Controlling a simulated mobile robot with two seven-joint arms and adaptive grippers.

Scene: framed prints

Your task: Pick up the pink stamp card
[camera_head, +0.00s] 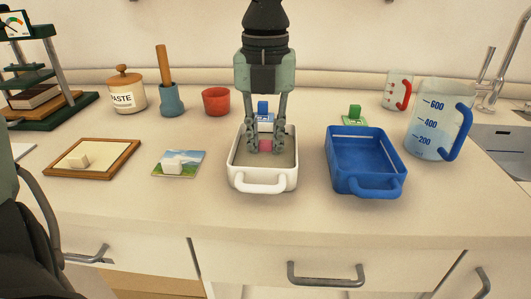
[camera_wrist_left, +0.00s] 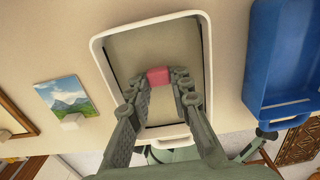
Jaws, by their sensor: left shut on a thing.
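The pink stamp card (camera_head: 265,146) shows as a small pink block inside the white tray (camera_head: 263,181), between my fingertips. In the left wrist view the pink stamp card (camera_wrist_left: 158,76) sits between the two fingertips, over the grey tray floor. My left gripper (camera_head: 265,143) reaches straight down into the white tray and is shut on the card. The fingers hide part of the card in the head view. I cannot tell whether it touches the tray floor. My right gripper is not in view.
A blue tray (camera_head: 366,184) stands to the right, with a measuring jug (camera_head: 427,130) beyond it. A landscape print (camera_head: 179,163) with a white block and a wooden frame (camera_head: 94,158) lie left. Blue (camera_head: 263,113) and green (camera_head: 354,115) stamps stand behind the trays.

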